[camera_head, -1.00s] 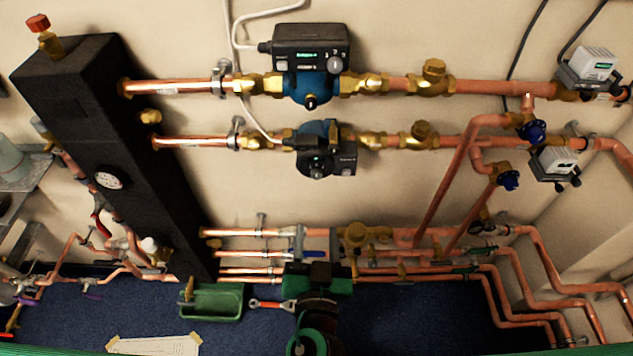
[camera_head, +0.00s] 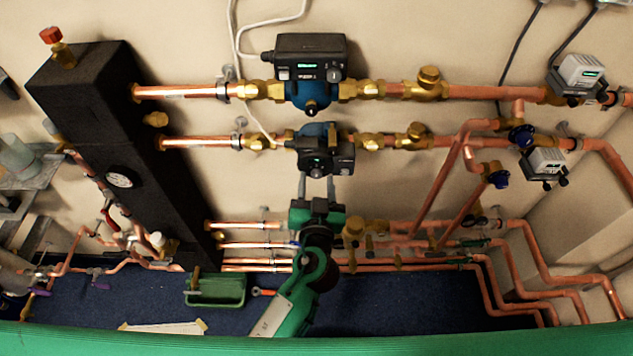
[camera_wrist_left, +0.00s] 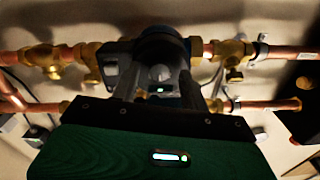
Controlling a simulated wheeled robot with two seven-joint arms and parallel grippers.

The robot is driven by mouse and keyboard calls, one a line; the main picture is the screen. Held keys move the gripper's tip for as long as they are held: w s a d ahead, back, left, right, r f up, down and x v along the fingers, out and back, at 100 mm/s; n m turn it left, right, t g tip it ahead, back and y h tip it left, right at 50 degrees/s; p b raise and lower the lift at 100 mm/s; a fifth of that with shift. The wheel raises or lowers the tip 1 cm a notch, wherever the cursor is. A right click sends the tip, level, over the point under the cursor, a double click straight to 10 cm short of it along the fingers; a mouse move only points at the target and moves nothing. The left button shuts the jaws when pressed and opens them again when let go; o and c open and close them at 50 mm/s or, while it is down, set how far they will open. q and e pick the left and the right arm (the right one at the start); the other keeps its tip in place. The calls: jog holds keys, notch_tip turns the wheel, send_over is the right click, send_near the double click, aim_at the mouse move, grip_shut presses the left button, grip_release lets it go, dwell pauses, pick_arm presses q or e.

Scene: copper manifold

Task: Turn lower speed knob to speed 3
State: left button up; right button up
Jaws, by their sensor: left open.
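The lower pump (camera_head: 326,152) has a dark control box on a blue body, on the lower copper pipe. Its round speed knob (camera_head: 317,164) faces me, with a small green light by it. The dial setting is too small to read. My left gripper (camera_head: 317,181) is open and points up at the lower pump, its fingertips just below or in front of the knob. In the left wrist view the knob (camera_wrist_left: 160,73) shows between the two dark fingers. I cannot tell whether they touch it. My right gripper is not in view.
The upper pump (camera_head: 311,73) sits above on its own pipe. A black column (camera_head: 122,150) stands to the left. Copper pipes (camera_head: 260,245) run low behind my arm. A green tray (camera_head: 216,290) and a paper sheet (camera_head: 163,328) lie on the blue floor.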

pick_arm(q)
grip_shut()
jog(key=shift+m+b, duration=0.35)
jog(key=shift+m, duration=1.45)
jog(key=m, duration=0.3)
jog(key=shift+m, duration=1.2)
